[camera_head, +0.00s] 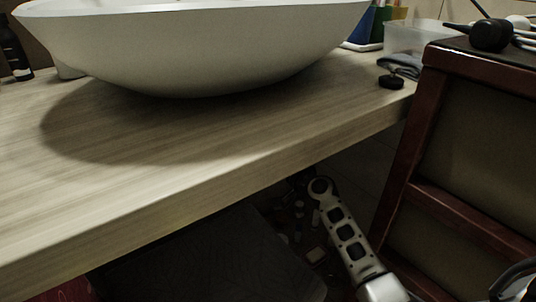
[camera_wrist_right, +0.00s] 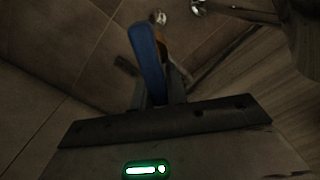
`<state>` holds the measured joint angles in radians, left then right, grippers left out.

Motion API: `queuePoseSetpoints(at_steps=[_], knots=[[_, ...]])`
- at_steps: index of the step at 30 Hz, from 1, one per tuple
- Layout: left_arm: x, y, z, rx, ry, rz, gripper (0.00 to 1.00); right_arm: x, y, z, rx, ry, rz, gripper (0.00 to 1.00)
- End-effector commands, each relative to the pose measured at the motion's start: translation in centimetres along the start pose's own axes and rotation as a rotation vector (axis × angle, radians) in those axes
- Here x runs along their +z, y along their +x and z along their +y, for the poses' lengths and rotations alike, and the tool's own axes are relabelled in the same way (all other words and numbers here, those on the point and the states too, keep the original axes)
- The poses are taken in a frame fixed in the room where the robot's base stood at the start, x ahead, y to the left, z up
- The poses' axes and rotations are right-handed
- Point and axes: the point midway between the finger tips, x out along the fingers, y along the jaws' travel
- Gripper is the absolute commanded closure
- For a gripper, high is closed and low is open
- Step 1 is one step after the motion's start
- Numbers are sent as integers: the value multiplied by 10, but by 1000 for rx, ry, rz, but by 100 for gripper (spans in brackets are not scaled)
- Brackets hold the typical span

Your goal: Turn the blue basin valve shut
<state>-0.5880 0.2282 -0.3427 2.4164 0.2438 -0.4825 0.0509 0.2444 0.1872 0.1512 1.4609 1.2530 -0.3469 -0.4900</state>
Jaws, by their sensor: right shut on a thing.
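The blue valve handle (camera_wrist_right: 147,62) shows in the right wrist view as a long blue lever, upright in the picture, just ahead of the wrist. My right gripper (camera_wrist_right: 165,97) is shut on its lower end; the fingers are dark and partly hidden behind the handle. In the head view my right arm reaches under the wooden counter (camera_head: 330,150), and neither its gripper nor the valve can be made out there. The white vessel basin (camera_head: 200,50) rests on the counter. My left gripper is in neither view.
A dark red wooden frame with dark panels (camera_head: 437,125) stands right of my arm. The counter's front edge is above the arm. Small metal fittings (camera_wrist_right: 158,17) show on the tiled surface (camera_wrist_right: 50,60) beyond the handle. Dim small items lie under the counter.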

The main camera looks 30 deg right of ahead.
Motion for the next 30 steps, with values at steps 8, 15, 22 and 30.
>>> queuePoseSetpoints(at_steps=[8, 15, 22, 30], knots=[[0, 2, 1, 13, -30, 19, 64, 3, 0, 8, 1, 267, -3, 100], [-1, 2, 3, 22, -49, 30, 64, 5, 0, 14, 1, 494, -3, 100], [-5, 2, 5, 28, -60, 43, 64, 8, 0, 18, 2, 700, -3, 100], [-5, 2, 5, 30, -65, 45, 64, 12, 0, 21, 2, 881, -4, 100]])
